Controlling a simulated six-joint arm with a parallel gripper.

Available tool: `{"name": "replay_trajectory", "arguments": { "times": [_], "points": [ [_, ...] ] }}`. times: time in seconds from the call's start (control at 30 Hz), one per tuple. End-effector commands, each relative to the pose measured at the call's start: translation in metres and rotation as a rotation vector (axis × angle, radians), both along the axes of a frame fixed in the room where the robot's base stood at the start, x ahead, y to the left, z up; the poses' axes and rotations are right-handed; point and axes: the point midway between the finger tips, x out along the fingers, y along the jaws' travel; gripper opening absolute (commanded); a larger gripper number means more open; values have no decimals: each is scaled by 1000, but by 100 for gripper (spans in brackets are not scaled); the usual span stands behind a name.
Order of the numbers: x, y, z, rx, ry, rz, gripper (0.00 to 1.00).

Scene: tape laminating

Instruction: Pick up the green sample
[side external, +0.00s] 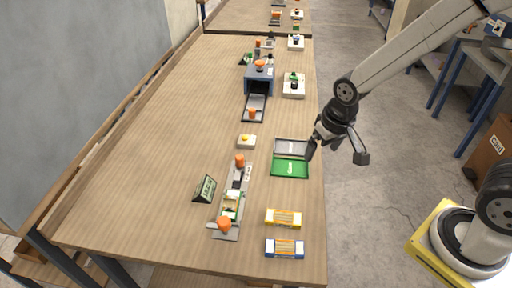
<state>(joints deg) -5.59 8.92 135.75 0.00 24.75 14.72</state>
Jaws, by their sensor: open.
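A green flat tray-like piece (290,168) with white lettering lies near the right edge of the table; a sample inside it cannot be made out. A grey tray of like size (291,147) adjoins its far side. Small green parts (231,203) also show on the long grey fixture (233,187), too small to identify. My gripper (337,154) is open and empty. It hangs in the air beyond the table's right edge, to the right of the two trays and apart from them.
A yellow-banded holder (283,217) and a blue-banded holder (284,248) lie at the near right. A green sign (204,189) stands left of the fixture. A yellow-button box (246,141) and a blue-grey machine (259,79) stand farther back. The table's left side is clear.

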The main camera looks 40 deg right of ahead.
Motion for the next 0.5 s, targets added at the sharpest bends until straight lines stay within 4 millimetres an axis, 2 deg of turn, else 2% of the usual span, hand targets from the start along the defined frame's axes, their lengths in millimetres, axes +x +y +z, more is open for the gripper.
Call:
{"name": "replay_trajectory", "arguments": {
  "times": [0.2,0.5],
  "points": [
    [46,48,-12,34,60,-160,100],
    [91,125,-39,51,135,-401,100]
  ]
}}
